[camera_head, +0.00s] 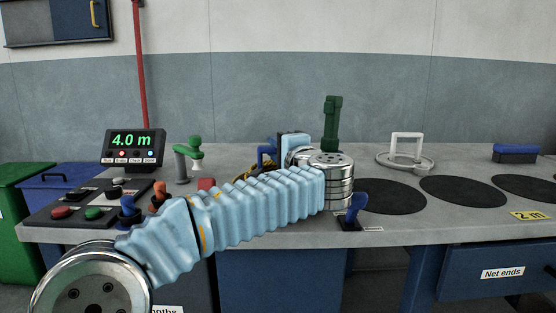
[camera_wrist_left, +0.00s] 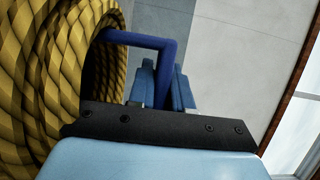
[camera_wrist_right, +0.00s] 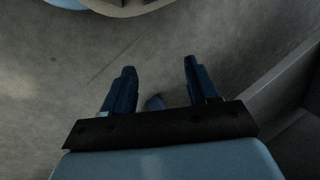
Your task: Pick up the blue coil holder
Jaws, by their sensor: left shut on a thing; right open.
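The blue coil holder (camera_head: 266,153) stands on the bench behind my left arm, which hides most of it in the head view. In the left wrist view its blue handle (camera_wrist_left: 140,40) runs beside a large coil of yellow rope (camera_wrist_left: 50,80). My left gripper (camera_wrist_left: 164,80) is shut on this handle. In the head view the left hand is mostly behind its own wrist, so the fingers do not show clearly. My right gripper (camera_wrist_right: 158,80) is open and empty over grey floor, and shows only in the right wrist view.
A green post (camera_head: 332,125) stands just behind my left wrist. A control panel with buttons (camera_head: 85,203) and a display reading 4.0 m (camera_head: 134,146) are at left. A white ringed handle (camera_head: 406,155) and several black discs (camera_head: 463,191) lie at right. A blue lever (camera_head: 355,206) sits at the front edge.

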